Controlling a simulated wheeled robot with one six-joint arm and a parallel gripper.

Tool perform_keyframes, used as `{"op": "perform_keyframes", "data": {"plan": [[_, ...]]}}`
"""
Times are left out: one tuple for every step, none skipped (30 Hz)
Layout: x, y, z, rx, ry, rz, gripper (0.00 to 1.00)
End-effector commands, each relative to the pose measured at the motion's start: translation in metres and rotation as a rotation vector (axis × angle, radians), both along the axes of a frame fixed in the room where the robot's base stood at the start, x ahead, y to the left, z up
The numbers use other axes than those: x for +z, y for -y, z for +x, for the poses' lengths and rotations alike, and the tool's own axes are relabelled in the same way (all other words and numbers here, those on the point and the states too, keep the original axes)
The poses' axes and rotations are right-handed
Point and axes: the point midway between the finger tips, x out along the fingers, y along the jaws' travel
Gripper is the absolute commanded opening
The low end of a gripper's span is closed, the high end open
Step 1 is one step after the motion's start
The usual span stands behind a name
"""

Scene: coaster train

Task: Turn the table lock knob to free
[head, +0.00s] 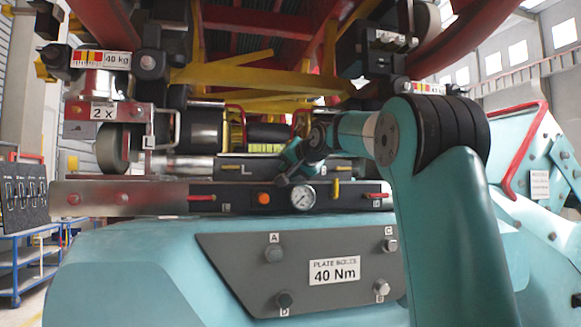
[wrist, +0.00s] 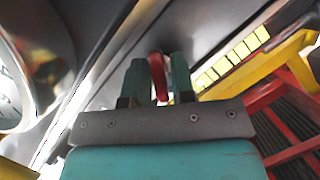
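In the head view my gripper (head: 283,181) reaches down to the dark control panel (head: 228,197) on the teal machine, just left of and above a round white gauge (head: 303,197). In the wrist view the two dark teal fingers (wrist: 160,80) stand on either side of a red, curved knob or handle (wrist: 155,70). The gap between the fingers is narrow and the red part nearly fills it. I cannot tell whether both fingers press on it. No readable lock or free marking shows beside it. In the head view my gripper hides this red part.
An orange button (head: 264,198), a left red handle (head: 201,198) and a right red handle (head: 376,195) sit on the panel. Yellow bars and red rails hang above. A grey bolt plate (head: 225,262) lies below. The gauge's metal rim (wrist: 40,75) is close at left in the wrist view.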

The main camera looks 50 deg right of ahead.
Motion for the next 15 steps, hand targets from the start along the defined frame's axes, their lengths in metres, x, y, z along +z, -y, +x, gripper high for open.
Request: {"op": "perform_keyframes", "data": {"plan": [[0.0001,-0.0001,0.0000,0.000,0.000,0.000,0.23],[0.0000,-0.0001,-0.0001,0.000,0.000,0.000,0.23],[0.0000,-0.0001,-0.0001,0.000,0.000,0.000,0.23],[0.0000,-0.0002,-0.0001,0.000,0.000,0.000,0.23],[0.0000,-0.0002,-0.0001,0.000,0.000,0.000,0.19],[0.0001,-0.0002,-0.0002,0.000,0.000,0.000,0.10],[0.0001,-0.0002,-0.0002,0.000,0.000,0.000,0.03],[0.0001,-0.0002,-0.0002,0.000,0.000,0.000,0.00],[0.0001,-0.0003,-0.0003,0.000,0.000,0.000,0.00],[0.0001,-0.0003,-0.0003,0.000,0.000,0.000,0.00],[0.0001,-0.0003,-0.0003,0.000,0.000,0.000,0.00],[0.0001,-0.0003,-0.0003,0.000,0.000,-0.001,0.00],[0.0001,-0.0003,-0.0004,0.001,-0.001,-0.002,0.00],[0.0002,-0.0003,-0.0004,0.001,-0.002,-0.005,0.00],[0.0001,-0.0004,-0.0004,0.001,-0.005,-0.008,0.00]]}}
